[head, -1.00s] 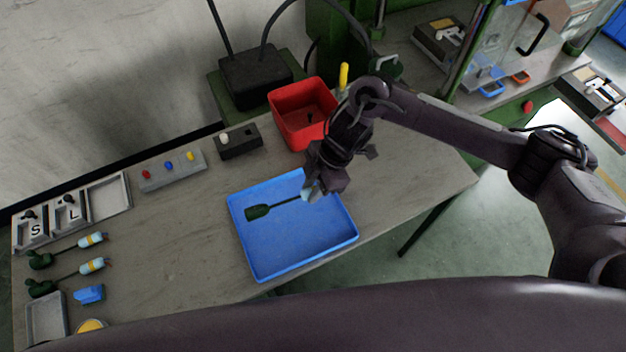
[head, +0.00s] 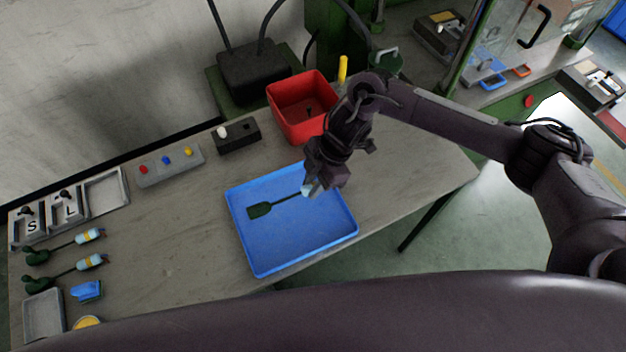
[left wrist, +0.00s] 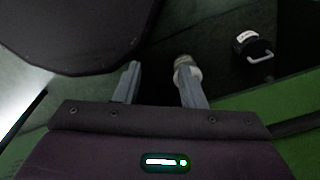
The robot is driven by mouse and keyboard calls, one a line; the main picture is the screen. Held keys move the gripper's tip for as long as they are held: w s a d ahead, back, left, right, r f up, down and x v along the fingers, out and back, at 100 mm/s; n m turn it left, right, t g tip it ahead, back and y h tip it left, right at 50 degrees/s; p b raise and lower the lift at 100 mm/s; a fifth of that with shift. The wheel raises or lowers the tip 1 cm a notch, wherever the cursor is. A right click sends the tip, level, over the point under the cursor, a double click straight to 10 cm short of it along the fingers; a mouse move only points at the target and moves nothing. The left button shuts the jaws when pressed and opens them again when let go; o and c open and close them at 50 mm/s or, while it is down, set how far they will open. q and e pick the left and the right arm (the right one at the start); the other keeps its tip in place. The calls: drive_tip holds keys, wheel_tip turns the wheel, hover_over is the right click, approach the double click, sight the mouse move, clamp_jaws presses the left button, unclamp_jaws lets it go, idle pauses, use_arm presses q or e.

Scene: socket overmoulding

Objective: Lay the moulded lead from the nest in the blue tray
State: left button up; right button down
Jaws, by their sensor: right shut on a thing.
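The moulded lead (head: 260,210) has a flat dark green body, a thin dark cable and a pale end. It is inside the outline of the blue tray (head: 262,269), its green body towards the tray's left side; I cannot tell if it touches the floor. My right gripper (head: 310,190) is shut on the lead's pale end, over the tray's upper right part, and hides some of it. My left gripper (left wrist: 160,84) is seen only in the left wrist view, its fingers apart with nothing clearly between them. The nest is not clearly identifiable.
A red bin (head: 301,128) stands just behind the tray. A button box (head: 170,165) and a black box (head: 237,138) are at the back. Two other leads (head: 90,262) lie at the left beside small grey trays (head: 43,314). The tabletop right of the blue tray is clear.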

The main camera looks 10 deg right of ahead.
sight(308, 207)
drive_tip(key=shift+f+b, duration=2.35)
drive_tip(key=shift+f, duration=1.4)
drive_tip(key=c, duration=1.2)
unclamp_jaws()
drive_tip(key=shift+o, duration=0.2)
drive_tip(key=b+v, duration=0.1)
drive_tip(key=v, duration=0.7)
drive_tip(key=shift+f, duration=0.15)
